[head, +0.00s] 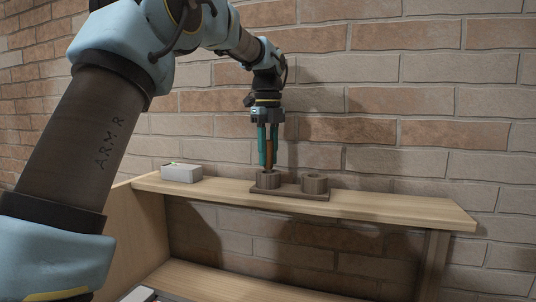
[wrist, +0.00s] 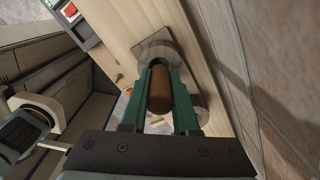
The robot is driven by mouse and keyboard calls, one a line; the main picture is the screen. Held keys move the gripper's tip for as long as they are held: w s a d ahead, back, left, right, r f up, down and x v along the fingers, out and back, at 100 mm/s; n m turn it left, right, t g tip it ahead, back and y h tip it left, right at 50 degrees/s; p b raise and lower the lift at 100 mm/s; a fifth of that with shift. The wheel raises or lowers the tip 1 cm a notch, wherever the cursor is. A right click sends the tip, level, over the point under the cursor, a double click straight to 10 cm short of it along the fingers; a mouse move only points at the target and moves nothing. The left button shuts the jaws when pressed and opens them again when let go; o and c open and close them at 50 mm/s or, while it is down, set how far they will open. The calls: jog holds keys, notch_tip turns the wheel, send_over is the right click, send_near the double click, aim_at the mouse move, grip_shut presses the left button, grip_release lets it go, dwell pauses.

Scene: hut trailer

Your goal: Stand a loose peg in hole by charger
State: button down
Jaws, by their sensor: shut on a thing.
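My gripper (head: 268,165) points straight down with its green fingers shut on a brown peg (head: 267,154). The peg is upright, and it also shows between the fingers in the wrist view (wrist: 160,92). A dark wooden holder (head: 290,190) with two round sockets stands on the shelf. The peg's lower end is at the left socket (head: 268,180), the one nearer the charger. I cannot tell how deep it sits in that hole. The right socket (head: 314,184) shows no peg standing above it. The charger (head: 181,172) is a pale box with a green light, left of the holder.
The wooden shelf (head: 390,206) is bare to the right of the holder. A brick wall (head: 400,100) stands close behind it. A lower shelf (head: 250,280) lies below. A box with red and green parts (wrist: 70,12) shows at the wrist view's top left.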

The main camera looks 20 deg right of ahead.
jog(key=shift+f+b, duration=0.5)
jog(key=shift+f, duration=0.55)
jog(key=shift+r, duration=0.15)
jog(key=shift+r+p, duration=1.1)
jog(key=shift+p, duration=0.15)
jog(key=shift+f, duration=0.2)
jog(key=shift+f+b, duration=0.65)
jog(key=shift+f, duration=0.35)
jog(key=shift+r, duration=0.15)
jog(key=shift+r+p, duration=1.05)
jog(key=shift+p, duration=0.2)
